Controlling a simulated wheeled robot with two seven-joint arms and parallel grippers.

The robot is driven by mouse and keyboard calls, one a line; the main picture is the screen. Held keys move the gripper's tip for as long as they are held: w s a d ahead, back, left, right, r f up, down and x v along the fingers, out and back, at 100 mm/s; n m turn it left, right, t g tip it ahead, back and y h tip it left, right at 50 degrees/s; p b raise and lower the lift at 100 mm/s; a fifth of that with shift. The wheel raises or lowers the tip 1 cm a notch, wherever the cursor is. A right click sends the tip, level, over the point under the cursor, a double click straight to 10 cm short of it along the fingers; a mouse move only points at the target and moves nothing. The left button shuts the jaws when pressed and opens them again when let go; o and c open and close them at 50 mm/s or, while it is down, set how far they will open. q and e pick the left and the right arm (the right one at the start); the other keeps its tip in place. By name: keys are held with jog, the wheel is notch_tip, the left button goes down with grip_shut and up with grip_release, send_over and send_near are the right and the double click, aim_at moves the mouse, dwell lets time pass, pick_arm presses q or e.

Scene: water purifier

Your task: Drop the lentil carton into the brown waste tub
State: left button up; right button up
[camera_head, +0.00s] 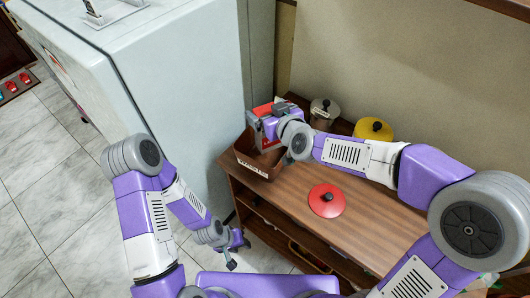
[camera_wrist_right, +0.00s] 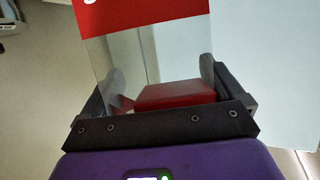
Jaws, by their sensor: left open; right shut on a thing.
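The lentil carton (camera_head: 262,110), red and pale grey, is at the back left of the wooden cabinet, near the fridge. My right gripper (camera_head: 275,117) is shut on it. In the right wrist view the carton (camera_wrist_right: 150,50) stands out between the fingers (camera_wrist_right: 160,88), with a red end close to the palm. The brown waste tub (camera_head: 257,164) sits on the cabinet's left end, just below the carton in the head view; its inside is partly hidden by my right wrist. I cannot tell the carton's exact height over the tub. My left gripper (camera_head: 236,252) is open and empty, low before the cabinet.
A grey fridge (camera_head: 185,75) stands close on the left of the cabinet (camera_head: 290,205). A red lid (camera_head: 326,200) lies on the cabinet top. A yellow pot (camera_head: 373,129) and a pale lidded pot (camera_head: 325,109) stand at the back, near the wall.

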jog(key=shift+f+b, duration=2.5)
jog(key=shift+f, duration=0.35)
jog(key=shift+r, duration=0.1)
jog(key=o, duration=1.1)
jog(key=shift+o, duration=0.2)
jog(key=p+v, duration=0.1)
jog(key=v, duration=0.6)
jog(key=shift+s+p, duration=0.2)
jog(key=shift+p, duration=0.15)
jog(key=shift+d+r, duration=0.1)
